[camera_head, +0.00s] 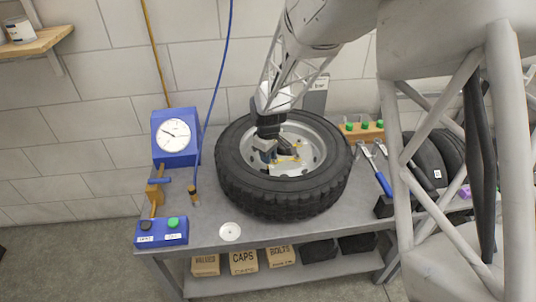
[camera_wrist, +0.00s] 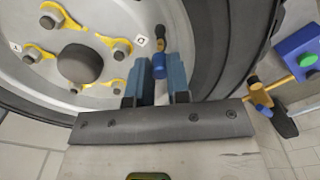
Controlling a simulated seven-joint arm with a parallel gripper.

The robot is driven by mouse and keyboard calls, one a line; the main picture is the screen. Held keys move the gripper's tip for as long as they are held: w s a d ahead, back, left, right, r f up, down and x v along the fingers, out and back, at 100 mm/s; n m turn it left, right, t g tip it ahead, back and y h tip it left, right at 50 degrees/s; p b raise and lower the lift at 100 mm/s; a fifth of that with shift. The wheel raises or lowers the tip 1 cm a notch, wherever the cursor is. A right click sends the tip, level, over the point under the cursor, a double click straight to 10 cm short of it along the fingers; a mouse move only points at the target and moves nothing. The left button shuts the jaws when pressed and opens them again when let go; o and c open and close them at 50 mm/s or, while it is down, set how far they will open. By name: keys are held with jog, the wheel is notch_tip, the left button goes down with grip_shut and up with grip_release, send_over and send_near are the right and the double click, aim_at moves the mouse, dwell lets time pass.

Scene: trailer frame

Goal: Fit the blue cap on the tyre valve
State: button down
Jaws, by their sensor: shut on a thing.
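The tyre (camera_head: 240,195) lies on the grey bench with its silver wheel rim (camera_head: 318,140) facing up. My gripper (camera_head: 268,158) is over the left part of the rim in the head view. In the wrist view my gripper (camera_wrist: 160,78) is shut on the blue cap (camera_wrist: 159,68), which sits between the fingertips. The tyre valve (camera_wrist: 160,40), a dark stem with a brass-coloured part, stands right beside the cap and roughly in line with it. I cannot tell whether cap and valve touch. In the head view the cap and valve are too small or hidden to make out.
Yellow pointers (camera_wrist: 77,22) sit around several wheel nuts near the hub. A blue gauge box (camera_head: 176,138) and a button box (camera_head: 162,232) stand left of the tyre. A blue-handled tool (camera_head: 383,183) lies right. A white disc (camera_head: 230,232) lies on the bench front.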

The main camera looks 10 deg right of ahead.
jog(key=shift+f, duration=1.3)
jog(key=c, duration=1)
grip_release()
jog(key=shift+o, duration=0.5)
jog(key=shift+r, duration=0.25)
jog(key=shift+c, duration=0.2)
jog(key=o, duration=0.3)
jog(key=shift+r, duration=3.75)
